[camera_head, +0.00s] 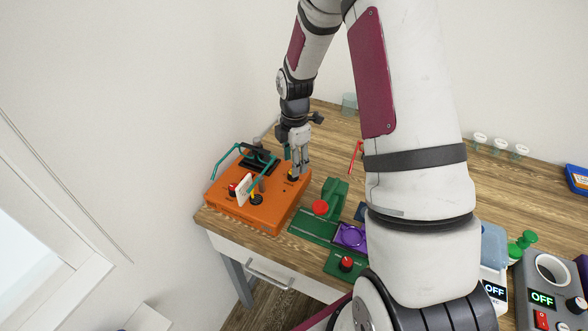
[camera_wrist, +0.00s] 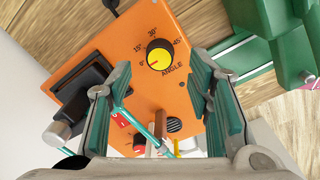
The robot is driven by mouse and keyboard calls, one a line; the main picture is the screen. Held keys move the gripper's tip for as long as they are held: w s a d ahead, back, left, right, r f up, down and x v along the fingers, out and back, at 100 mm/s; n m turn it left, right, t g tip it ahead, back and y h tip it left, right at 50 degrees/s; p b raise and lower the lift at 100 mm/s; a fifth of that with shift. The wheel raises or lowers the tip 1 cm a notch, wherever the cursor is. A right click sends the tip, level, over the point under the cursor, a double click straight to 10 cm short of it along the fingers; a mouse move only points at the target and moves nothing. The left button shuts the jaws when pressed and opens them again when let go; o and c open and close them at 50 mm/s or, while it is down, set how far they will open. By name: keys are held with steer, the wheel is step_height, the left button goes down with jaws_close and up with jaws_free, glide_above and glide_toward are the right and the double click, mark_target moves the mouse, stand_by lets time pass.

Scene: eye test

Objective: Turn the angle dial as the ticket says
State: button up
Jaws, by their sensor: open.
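The angle dial (camera_wrist: 160,57) is a yellow knob with a black rim on the orange machine (camera_wrist: 185,22). Its printed scale runs 0, 15, 30, 45, and its pointer mark appears to lie toward 0. In the head view the dial (camera_head: 292,178) sits under my gripper (camera_head: 299,166), partly hidden. In the wrist view my gripper (camera_wrist: 160,75) is open, its fingers on either side below the dial, with nothing between them at the knob. A small white card (camera_head: 244,189), perhaps the ticket, stands upright on the machine; its writing is too small to read.
A teal bent handle (camera_head: 226,158) and a black block rise from the machine's left part. A green device (camera_head: 334,196) with a red knob stands close on the right. Small clear cups (camera_head: 499,146) are at the back right. Bare wooden table (camera_head: 335,133) lies behind.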

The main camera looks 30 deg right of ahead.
steer(key=shift+w+f, duration=0.1)
steer(key=shift+f, duration=1.9)
steer(key=shift+c, duration=0.3)
jaws_close()
